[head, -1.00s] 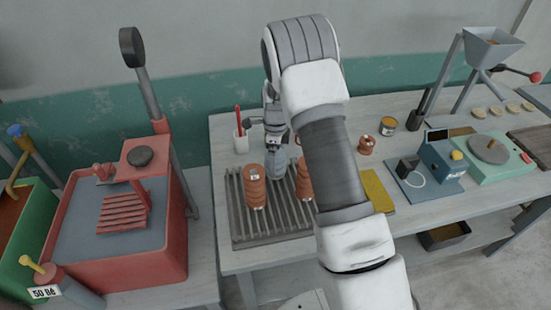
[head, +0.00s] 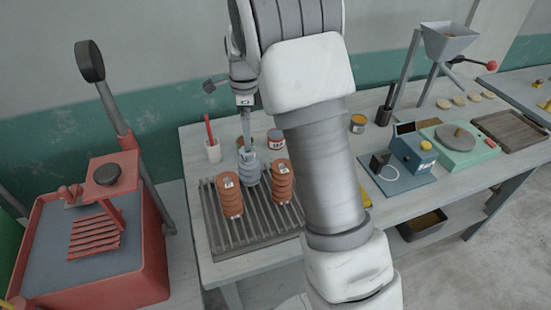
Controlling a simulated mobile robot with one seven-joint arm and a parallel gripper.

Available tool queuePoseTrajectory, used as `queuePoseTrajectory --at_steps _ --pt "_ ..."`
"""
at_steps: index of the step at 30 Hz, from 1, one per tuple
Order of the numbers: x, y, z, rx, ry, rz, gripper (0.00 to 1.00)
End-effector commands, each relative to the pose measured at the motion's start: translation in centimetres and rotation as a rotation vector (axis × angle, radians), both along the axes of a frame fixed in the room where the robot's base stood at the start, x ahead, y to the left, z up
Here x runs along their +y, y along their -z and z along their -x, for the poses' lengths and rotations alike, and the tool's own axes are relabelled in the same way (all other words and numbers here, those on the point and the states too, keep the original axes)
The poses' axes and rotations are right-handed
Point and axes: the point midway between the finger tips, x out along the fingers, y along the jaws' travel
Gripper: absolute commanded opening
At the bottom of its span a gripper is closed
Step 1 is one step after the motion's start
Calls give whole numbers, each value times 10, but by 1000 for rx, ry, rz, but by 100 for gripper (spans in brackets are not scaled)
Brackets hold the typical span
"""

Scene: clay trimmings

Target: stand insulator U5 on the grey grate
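A blue-grey ribbed insulator (head: 250,170) stands upright at the back of the grey grate (head: 222,235), between and behind two terracotta insulators. One terracotta insulator (head: 230,198) stands at the front left and another (head: 281,183) at the right, both on the grate. The labels are too small to read, so I cannot tell which is U5. My gripper (head: 247,148) points down directly above the blue-grey insulator, with its fingertips near its top. The fingers look narrow from here, and I cannot tell whether they touch it or are open.
A white cup with a red stick (head: 212,148) and a red can (head: 275,138) stand behind the grate. My arm hides the table right of the grate.

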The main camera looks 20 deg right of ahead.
Motion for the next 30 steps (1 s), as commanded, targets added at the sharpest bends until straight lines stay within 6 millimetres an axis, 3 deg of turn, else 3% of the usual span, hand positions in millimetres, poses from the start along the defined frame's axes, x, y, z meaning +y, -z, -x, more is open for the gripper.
queuePoseTrajectory --at_steps 1,6,15,22,30 --pt "0 -18 9 -23 -57 -6 100" --pt "-1 -65 46 -93 -302 -4 100" --pt "0 -124 122 -214 -742 55 100" --pt "1 -149 184 -293 -1084 156 100" --pt "1 -155 255 -343 -1470 327 100"
